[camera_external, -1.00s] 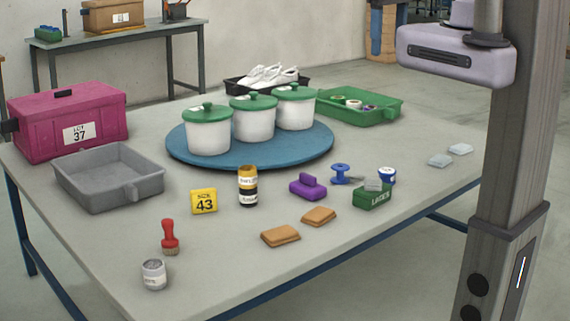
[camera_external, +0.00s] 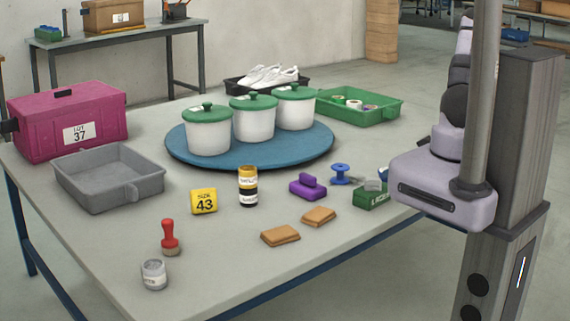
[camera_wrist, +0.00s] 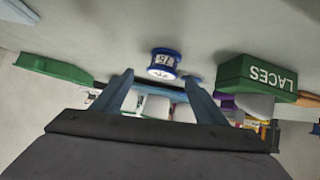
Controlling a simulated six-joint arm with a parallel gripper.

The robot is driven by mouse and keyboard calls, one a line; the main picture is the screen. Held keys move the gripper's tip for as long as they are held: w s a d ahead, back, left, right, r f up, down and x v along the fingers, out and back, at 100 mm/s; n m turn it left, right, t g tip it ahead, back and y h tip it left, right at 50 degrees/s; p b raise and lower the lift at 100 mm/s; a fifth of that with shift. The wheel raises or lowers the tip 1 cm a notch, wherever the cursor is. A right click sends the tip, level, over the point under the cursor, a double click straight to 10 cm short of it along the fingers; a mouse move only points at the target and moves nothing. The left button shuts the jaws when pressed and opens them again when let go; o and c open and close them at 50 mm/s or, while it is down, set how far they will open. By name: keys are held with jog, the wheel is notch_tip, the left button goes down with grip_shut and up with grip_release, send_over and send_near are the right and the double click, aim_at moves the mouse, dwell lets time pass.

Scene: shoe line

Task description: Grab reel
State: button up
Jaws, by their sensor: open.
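A blue and white reel with a number label (camera_wrist: 163,62) stands on the table, near the tips of my open gripper (camera_wrist: 160,77) in the wrist view. No contact between reel and fingers is clear. In the external view only a blue sliver of this reel (camera_external: 383,174) shows beside my arm. A second, plain blue spool (camera_external: 340,174) stands to its left. My gripper's fingers are hidden behind my arm in the external view.
A green LACES box (camera_external: 371,196) stands close to the labelled reel; it also shows in the wrist view (camera_wrist: 258,78). A purple block (camera_external: 308,188) lies left of the box. A green tray (camera_external: 360,107) and a blue turntable (camera_external: 250,160) with white pots stand farther back.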

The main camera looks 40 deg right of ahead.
jog(key=f+t+b, duration=0.1)
jog(key=s+f+t+b, duration=0.1)
jog(key=f+b, duration=0.1)
jog(key=shift+s+a+f+m+t, duration=0.2)
jog(key=shift+f+m+t, duration=0.1)
jog(key=shift+m, duration=0.1)
jog(key=shift+s+f+m+t+b, duration=0.1)
jog(key=shift+s+m+t+b, duration=0.35)
jog(key=shift+t+b, duration=0.55)
jog(key=shift+s+r+t+h+b, duration=0.3)
jog(key=shift+b, duration=0.1)
jog(key=shift+w+a+f, duration=0.1)
jog(key=shift+w+f, duration=0.05)
jog(key=shift+w, duration=0.8)
jog(key=shift+w+a+f, duration=0.1)
jog(key=shift+w+f, duration=0.1)
jog(key=shift+w, duration=0.7)
jog(key=shift+w+f, duration=0.15)
jog(key=shift+w, duration=0.8)
jog(key=shift+w+d+f, duration=0.1)
jog(key=shift+w, duration=0.7)
jog(key=c, duration=1.1)
